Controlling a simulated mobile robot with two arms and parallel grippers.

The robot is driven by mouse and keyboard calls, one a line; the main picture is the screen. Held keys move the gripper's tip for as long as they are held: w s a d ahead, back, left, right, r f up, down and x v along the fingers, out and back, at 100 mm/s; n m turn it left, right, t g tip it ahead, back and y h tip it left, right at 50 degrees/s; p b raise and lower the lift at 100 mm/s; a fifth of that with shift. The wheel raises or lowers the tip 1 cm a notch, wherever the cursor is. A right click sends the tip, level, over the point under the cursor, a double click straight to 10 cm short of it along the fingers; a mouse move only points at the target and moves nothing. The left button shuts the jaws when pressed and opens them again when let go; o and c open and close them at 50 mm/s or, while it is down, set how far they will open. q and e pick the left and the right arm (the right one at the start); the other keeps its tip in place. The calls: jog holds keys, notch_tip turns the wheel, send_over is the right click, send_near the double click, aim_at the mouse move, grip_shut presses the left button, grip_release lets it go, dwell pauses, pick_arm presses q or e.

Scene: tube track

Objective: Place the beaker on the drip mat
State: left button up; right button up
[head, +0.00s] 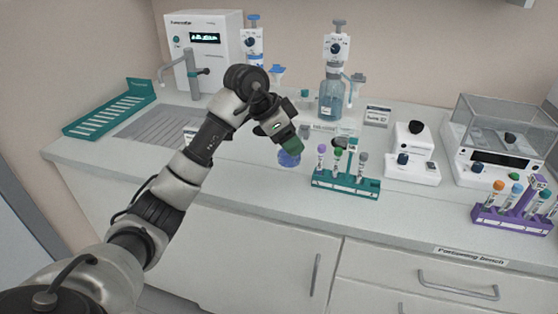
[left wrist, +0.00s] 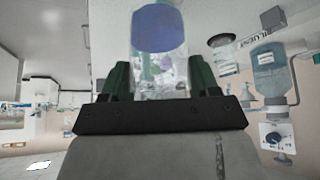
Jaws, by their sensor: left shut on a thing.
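The beaker (head: 289,159) is clear with blue liquid in it. My left gripper (head: 288,146) is shut on it, with the dark green fingers at its upper part. The beaker also shows between the two fingers in the left wrist view (left wrist: 158,28). It is over the bench just left of the teal tube rack; I cannot tell if its base touches the bench. The drip mat (head: 160,127) appears to be the grey ribbed panel at the bench's left, below the dispenser's spout. It looks empty, and my left arm covers part of its right side. My right gripper is not in view.
The teal tube rack (head: 345,187) stands close right of the beaker. The white dispenser machine (head: 204,45) stands behind the mat, with a teal slotted tray (head: 110,108) to its left. Dispenser bottles (head: 331,98) stand at the back. Front bench left of the beaker is clear.

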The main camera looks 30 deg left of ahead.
pick_arm(q)
jog(key=shift+w+a+f+p, duration=0.15)
jog(key=shift+w+a+f, duration=0.45)
jog(key=shift+a+f, duration=0.8)
jog(key=shift+w+a+f+p, duration=0.1)
jog(key=shift+w+a+f, duration=0.5)
jog(key=shift+a+f, duration=0.75)
jog(key=shift+w+a+f+p, duration=0.15)
jog(key=shift+w+a+f, duration=0.65)
jog(key=shift+f, duration=0.95)
jog(key=shift+s+a+f, duration=0.1)
jog(key=shift+s+a, duration=0.1)
jog(key=shift+s, duration=0.05)
jog(key=o, duration=1)
jog(key=shift+c, duration=0.2)
